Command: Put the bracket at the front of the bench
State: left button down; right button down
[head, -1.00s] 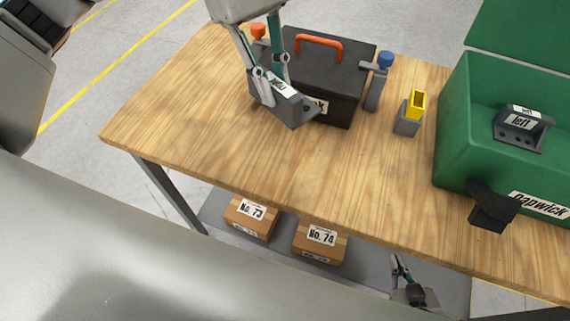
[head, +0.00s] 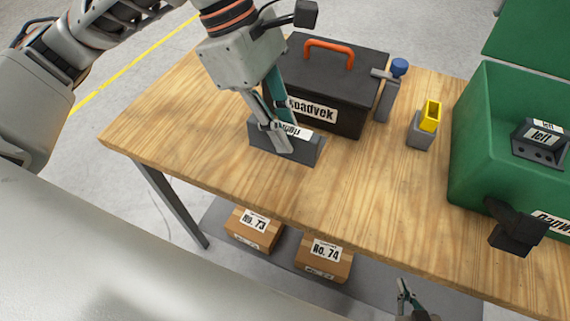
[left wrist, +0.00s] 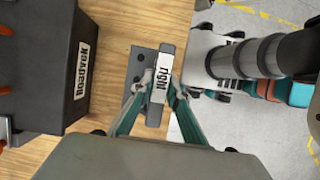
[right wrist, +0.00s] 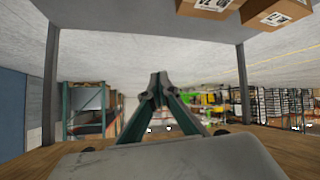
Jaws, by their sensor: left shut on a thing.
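A dark grey angle bracket (head: 308,150) with a white label is in my left gripper (head: 280,142), over the bench (head: 200,130) in front of the black toolbox. In the left wrist view its label reads "right" and the bracket (left wrist: 140,80) shows holes in its flange. My left fingers (left wrist: 156,92) are shut on its labelled wall. I cannot tell whether it touches the wood. A second bracket (head: 540,148), labelled "left", sits in the green box. My right gripper (right wrist: 158,88) is shut and empty; it also shows low in the head view (head: 404,287).
The black Roadvek toolbox (head: 335,80) stands behind the held bracket. Cartons (head: 254,228) lie on the lower shelf. The front strip is clear.

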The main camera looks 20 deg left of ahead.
aim_at(284, 154)
pick_arm(q)
notch_tip(284, 154, down, 6)
jog(key=shift+f+b, duration=0.4)
jog(key=shift+f, duration=1.45)
jog(key=shift+f, duration=0.15)
jog(key=c, duration=2)
grip_release()
jog(key=shift+o, duration=0.2)
